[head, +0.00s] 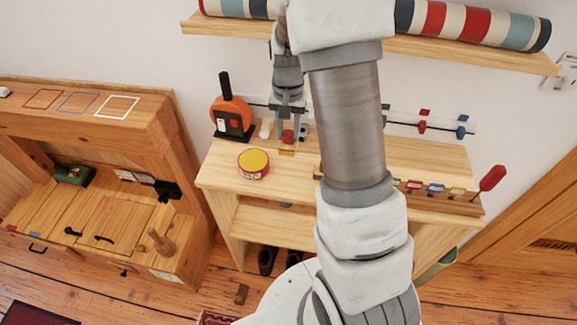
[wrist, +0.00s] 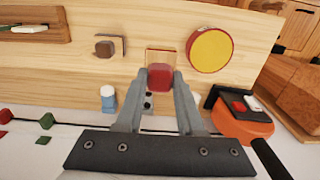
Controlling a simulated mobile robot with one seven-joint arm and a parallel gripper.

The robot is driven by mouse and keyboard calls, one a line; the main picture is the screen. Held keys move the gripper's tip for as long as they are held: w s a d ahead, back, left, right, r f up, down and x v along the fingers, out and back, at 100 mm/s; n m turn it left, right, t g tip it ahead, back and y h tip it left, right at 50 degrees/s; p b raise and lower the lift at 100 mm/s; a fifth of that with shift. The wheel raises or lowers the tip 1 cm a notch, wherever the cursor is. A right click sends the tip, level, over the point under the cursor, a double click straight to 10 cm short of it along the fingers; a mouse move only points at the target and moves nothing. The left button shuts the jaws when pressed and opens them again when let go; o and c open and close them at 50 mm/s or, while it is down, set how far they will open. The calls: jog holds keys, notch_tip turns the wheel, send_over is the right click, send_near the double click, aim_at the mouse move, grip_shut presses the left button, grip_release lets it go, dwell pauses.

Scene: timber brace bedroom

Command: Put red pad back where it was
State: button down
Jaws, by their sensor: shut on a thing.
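My gripper (head: 288,137) is shut on the red pad (wrist: 160,77), a small rounded red block between the two grey fingertips. The pad also shows in the head view (head: 288,136), over the back part of the wooden table (head: 215,170). In the wrist view a small orange-yellow square (wrist: 162,56) lies at the pad, partly covered by it; it also shows in the head view (head: 286,153). I cannot tell whether the pad touches the surface or hangs just above it.
A round yellow-topped red tin (head: 253,164) stands close by. An orange disc device with a black handle (head: 231,112) is at the back left. A blue-and-white bottle-like item (wrist: 108,98) and a brown block (wrist: 104,48) are near. A wall rail holds coloured pads (head: 422,127). My arm hides the table's middle.

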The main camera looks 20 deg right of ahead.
notch_tip(320, 180, down, 10)
jog(key=shift+r, duration=0.25)
jog(key=shift+f, duration=0.1)
jog(key=c, duration=0.5)
grip_release()
notch_tip(320, 180, up, 12)
jog(key=shift+r, duration=0.1)
jog(key=s+a+r+n+t, duration=0.1)
jog(key=s+a+r, duration=0.15)
jog(key=r, duration=0.35)
jog(key=s+a+r+n+t, duration=0.1)
jog(key=s+a+r+n, duration=0.1)
jog(key=s+r, duration=0.3)
jog(key=shift+s+a+r+n+t, duration=0.7)
jog(key=shift+s+r, duration=0.65)
jog(key=shift+s, duration=0.8)
jog(key=shift+s+a+r+n+t, duration=0.7)
jog(key=shift+s+r, duration=0.65)
jog(key=shift+s, duration=0.75)
jog(key=shift+s+a+r+n+t, duration=0.45)
jog(key=shift+s+a+r, duration=0.65)
jog(key=shift+s, duration=1.05)
